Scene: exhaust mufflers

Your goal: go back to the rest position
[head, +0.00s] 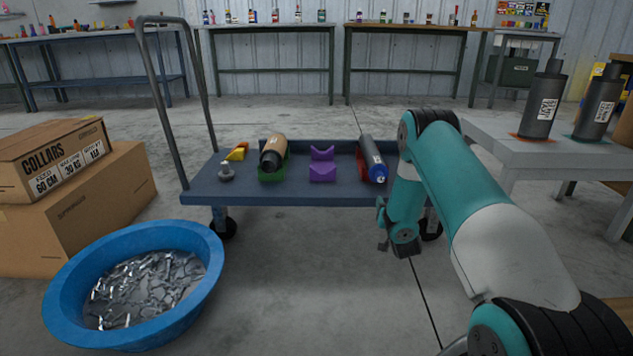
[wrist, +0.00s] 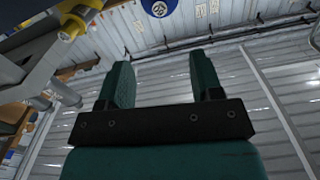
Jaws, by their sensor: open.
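My gripper (wrist: 166,70) shows in the wrist view with its two teal fingers apart. Nothing is between them, and behind them is the corrugated wall. In the head view my arm rises from the lower right, bends at the elbow and hangs down at the right end of the blue cart (head: 230,190). The fingers are hard to make out there. The arm hides part of the cart's right end. A dark muffler with a blue end (head: 372,160) lies in a red cradle on the cart, just left of my arm.
The cart also carries a tan muffler (head: 273,152) in a green cradle and an empty purple cradle (head: 322,170). Two dark mufflers (head: 543,105) (head: 597,103) stand on the right table (head: 490,143). A blue basin (head: 205,290) and cardboard boxes (head: 95,220) stand left. Floor before the cart is clear.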

